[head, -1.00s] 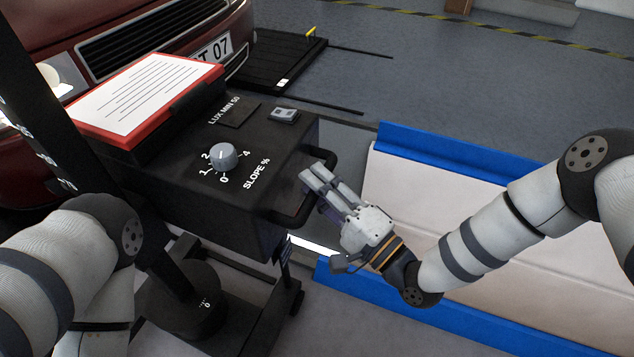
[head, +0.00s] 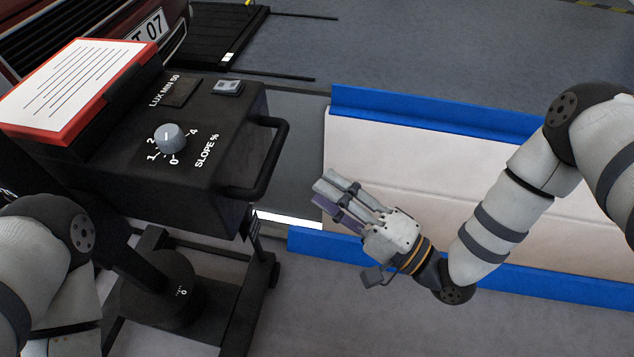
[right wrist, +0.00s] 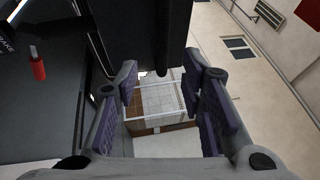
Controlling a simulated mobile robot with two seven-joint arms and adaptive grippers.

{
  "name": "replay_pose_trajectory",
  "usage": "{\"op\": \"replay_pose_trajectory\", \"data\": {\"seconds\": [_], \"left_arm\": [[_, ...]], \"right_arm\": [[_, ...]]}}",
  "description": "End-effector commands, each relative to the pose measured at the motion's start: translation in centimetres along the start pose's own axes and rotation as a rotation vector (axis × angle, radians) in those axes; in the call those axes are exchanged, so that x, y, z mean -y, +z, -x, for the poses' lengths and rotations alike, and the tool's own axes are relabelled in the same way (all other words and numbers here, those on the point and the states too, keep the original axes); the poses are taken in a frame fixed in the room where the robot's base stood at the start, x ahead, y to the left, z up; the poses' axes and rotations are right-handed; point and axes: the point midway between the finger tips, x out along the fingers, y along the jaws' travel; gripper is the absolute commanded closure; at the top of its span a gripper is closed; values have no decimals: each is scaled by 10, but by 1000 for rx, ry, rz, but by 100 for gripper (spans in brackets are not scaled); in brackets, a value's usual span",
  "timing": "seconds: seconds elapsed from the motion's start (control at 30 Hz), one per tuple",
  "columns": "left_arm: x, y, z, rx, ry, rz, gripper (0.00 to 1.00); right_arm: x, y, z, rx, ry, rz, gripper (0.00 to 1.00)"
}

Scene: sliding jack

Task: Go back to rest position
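My right gripper (head: 340,200) is in the middle of the head view, over the white-topped panel, apart from the black handle (head: 268,165) of the black device. In the right wrist view its purple-padded fingers (right wrist: 170,105) stand apart with nothing between them. My left arm comes in at the lower left of the head view; its gripper is out of the frame. The black device (head: 215,185) carries a grey knob (head: 170,137) on a slope scale.
A red-framed sheet (head: 78,88) lies on the device. A white panel (head: 450,165) with blue edges (head: 420,114) stretches under my right arm. A red vehicle (head: 22,62) stands at the upper left. Grey floor (head: 430,55) is open behind.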

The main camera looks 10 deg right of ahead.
Motion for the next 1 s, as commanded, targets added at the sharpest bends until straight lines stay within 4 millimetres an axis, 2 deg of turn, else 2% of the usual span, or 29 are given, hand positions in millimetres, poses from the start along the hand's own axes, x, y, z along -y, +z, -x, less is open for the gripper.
{"op": "replay_pose_trajectory", "data": {"seconds": [0.33, 0.4, 0.47, 0.57, 0.6, 0.67, 0.7, 0.8, 0.9, 1.0], "left_arm": [[0, 0, 1, -1, 0, 0, 60], [0, 0, 10, -14, 1, 0, 60], [0, 0, 25, -39, 2, 1, 60], [-1, -2, 62, -104, 5, 3, 60], [-1, -4, 76, -132, 6, 3, 60], [-1, -8, 96, -174, 8, 4, 60], [-1, -10, 108, -201, 10, 4, 60], [-2, -16, 134, -264, 13, 5, 60], [-2, -20, 151, -308, 15, 5, 60], [-2, -22, 158, -328, 16, 6, 60]], "right_arm": [[-1, 1, 0, -1, 8, 3, 64], [-9, 8, 3, -7, 94, 34, 64], [-26, 24, 14, -6, 270, 97, 64], [-58, 62, 71, 78, 696, 249, 64], [-64, 76, 103, 140, 860, 305, 64], [-63, 95, 154, 248, 1082, 371, 64], [-57, 106, 187, 325, 1212, 404, 64], [-30, 126, 260, 502, 1470, 448, 64], [-2, 139, 311, 636, 1635, 452, 64], [16, 147, 340, 715, 1725, 439, 64]]}}
